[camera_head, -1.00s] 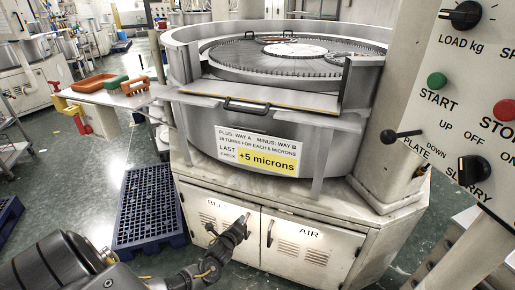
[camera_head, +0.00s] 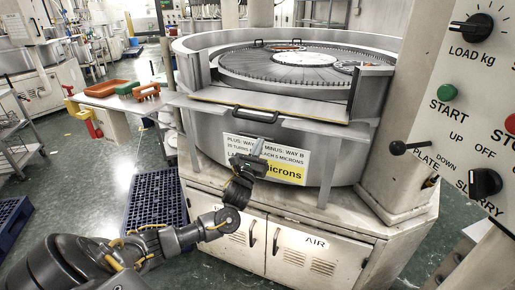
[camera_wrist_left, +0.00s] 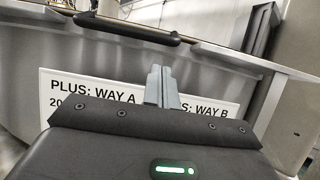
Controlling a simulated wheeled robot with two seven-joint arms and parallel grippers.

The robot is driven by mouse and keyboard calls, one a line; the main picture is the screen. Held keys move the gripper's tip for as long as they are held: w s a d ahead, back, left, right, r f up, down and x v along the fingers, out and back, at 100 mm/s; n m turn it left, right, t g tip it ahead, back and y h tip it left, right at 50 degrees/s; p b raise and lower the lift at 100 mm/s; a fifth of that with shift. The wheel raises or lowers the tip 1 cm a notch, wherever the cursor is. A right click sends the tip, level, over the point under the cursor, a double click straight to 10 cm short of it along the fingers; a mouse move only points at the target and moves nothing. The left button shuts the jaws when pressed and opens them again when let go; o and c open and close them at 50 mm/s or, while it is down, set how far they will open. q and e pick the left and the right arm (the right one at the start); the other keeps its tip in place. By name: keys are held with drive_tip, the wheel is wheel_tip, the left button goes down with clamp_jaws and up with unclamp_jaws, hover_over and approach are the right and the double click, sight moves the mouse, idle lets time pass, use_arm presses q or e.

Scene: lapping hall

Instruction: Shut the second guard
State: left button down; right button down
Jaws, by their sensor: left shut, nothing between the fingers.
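The control panel (camera_head: 470,110), with a black lever (camera_head: 397,148), stands close on the right. The label (camera_head: 290,165) is partly hidden by my gripper. A blue pallet (camera_head: 155,200) lies on the floor at left. A side table (camera_head: 112,101) holds trays.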

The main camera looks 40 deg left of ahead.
use_arm(q)
drive_tip(key=x, duration=0.6)
drive_tip(key=shift+w+p, duration=0.15)
drive_tip(key=shift+p, duration=0.2)
use_arm(e)
drive_tip(key=shift+s+a+r, duration=0.1)
drive_tip(key=shift+a+r, duration=0.1)
drive_tip(key=shift+a, duration=0.25)
drive_tip(key=shift+s+a+r, duration=0.1)
drive_tip(key=shift+a+r, duration=0.05)
drive_tip(key=shift+a, duration=0.3)
use_arm(q)
drive_tip(key=shift+r, duration=0.15)
use_arm(e)
drive_tip(key=shift+r, duration=0.1)
